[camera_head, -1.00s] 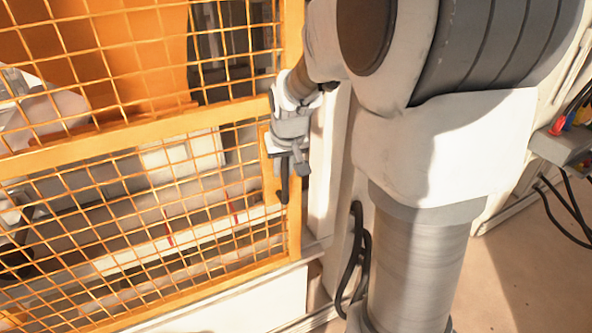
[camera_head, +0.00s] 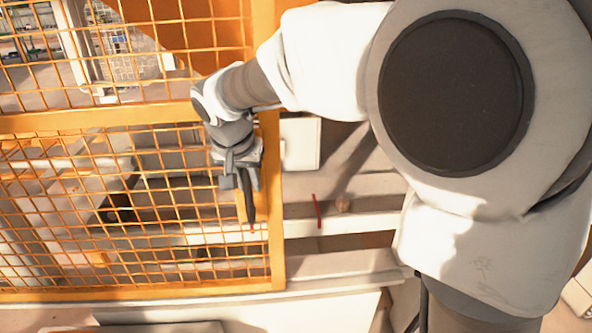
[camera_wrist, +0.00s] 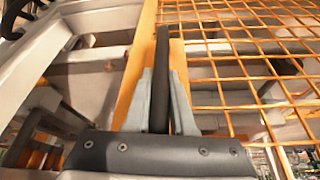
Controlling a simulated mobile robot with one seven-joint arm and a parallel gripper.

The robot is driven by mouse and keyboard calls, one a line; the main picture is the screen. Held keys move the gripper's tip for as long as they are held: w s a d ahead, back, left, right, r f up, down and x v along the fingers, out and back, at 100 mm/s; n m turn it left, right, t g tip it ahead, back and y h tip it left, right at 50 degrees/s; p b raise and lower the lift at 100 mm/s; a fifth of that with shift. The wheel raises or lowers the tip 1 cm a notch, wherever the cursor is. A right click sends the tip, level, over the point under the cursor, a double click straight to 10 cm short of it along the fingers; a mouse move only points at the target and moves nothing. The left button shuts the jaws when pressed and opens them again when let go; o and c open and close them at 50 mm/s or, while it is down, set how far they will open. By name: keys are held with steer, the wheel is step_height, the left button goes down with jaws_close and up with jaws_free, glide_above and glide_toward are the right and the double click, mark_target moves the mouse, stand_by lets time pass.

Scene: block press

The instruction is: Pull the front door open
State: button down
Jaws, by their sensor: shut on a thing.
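The front door (camera_head: 277,230) is an orange frame with wire mesh and fills the left of the head view. Its right edge stands apart from the press, with an open gap beside it. My gripper (camera_head: 241,178) is at that edge, shut on the black upright handle (camera_head: 250,207). In the wrist view the handle (camera_wrist: 162,60) stands between the two grey fingers of my gripper (camera_wrist: 160,105), with the door mesh (camera_wrist: 235,50) to its right. The upper part of the handle is hidden by my gripper in the head view.
The gap shows the press interior, with pale beams (camera_head: 345,224) and a white box (camera_head: 300,143). A pale sill (camera_head: 340,264) runs below the door. My arm covers much of the right side.

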steer(key=a, duration=0.6)
steer(key=a+p, duration=0.1)
steer(key=a, duration=1)
steer(key=shift+s+a, duration=0.3)
steer(key=c, duration=0.8)
jaws_free()
steer(key=shift+o, duration=0.2)
steer(key=shift+r, duration=0.1)
steer(key=p+v, duration=0.1)
steer(key=v, duration=1.6)
steer(key=shift+r, duration=0.1)
